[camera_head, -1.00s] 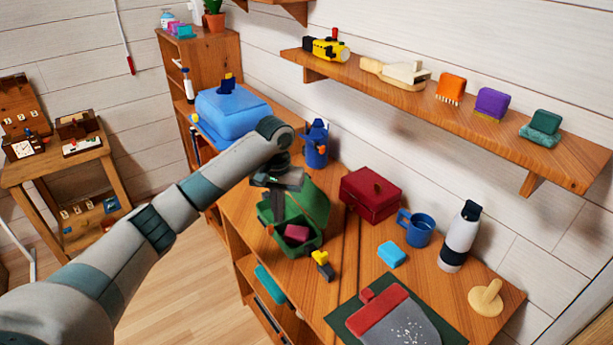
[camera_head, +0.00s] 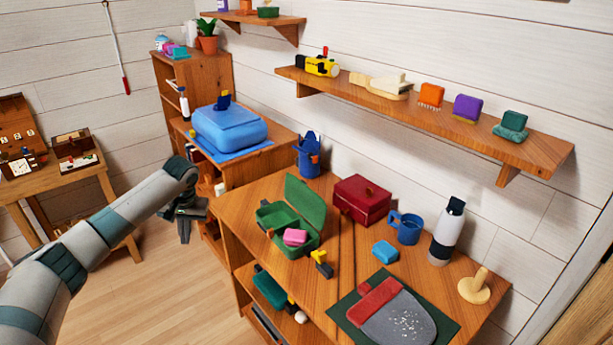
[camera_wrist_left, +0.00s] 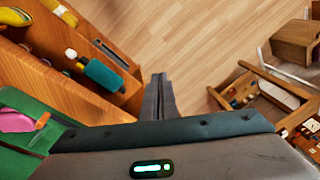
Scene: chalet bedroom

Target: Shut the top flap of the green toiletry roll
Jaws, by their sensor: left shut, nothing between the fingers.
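The green toiletry roll (camera_head: 272,217) sits on the wooden shelf unit near its left edge. Its top flap (camera_head: 306,203) stands up at the back, so the roll is open. A pink block (camera_head: 295,237) lies in its front part. In the left wrist view a corner of the roll (camera_wrist_left: 28,152) shows at the lower left. My left gripper (camera_head: 185,232) is shut and empty, left of the unit over the floor, apart from the roll. Its fingers also show in the left wrist view (camera_wrist_left: 159,90). My right gripper is not in view.
A dark red box (camera_head: 362,200) stands right of the roll, with a blue mug (camera_head: 406,228) beyond it. A yellow and black piece (camera_head: 321,262) lies in front. A blue case (camera_head: 230,128) stands behind left. Floor (camera_head: 180,300) left of the unit is clear.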

